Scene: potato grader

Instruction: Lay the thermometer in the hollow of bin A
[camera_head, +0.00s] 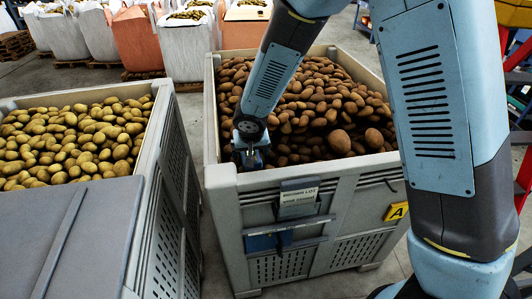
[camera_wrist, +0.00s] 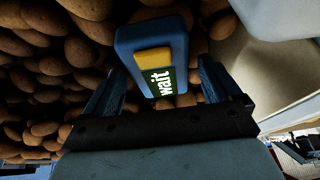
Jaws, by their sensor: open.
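Bin A (camera_head: 350,205) is a grey crate full of brown potatoes, with a yellow A plate (camera_head: 396,211) on its front. My gripper (camera_head: 249,158) is at the bin's near left, just inside the front rim. In the wrist view its two fingers (camera_wrist: 160,88) stand apart. The thermometer (camera_wrist: 150,38), blue with a yellow button and a green screen reading "wait", lies between and beyond the fingers, among the potatoes. I cannot tell whether the fingers touch it. In the head view the gripper and arm mostly hide it and the hollow.
A label holder (camera_head: 298,198) and a blue holder (camera_head: 270,240) are on bin A's front. A second bin (camera_head: 150,190) of paler potatoes stands left, with a grey lid (camera_head: 60,235) before it. White sacks (camera_head: 190,45) stand behind.

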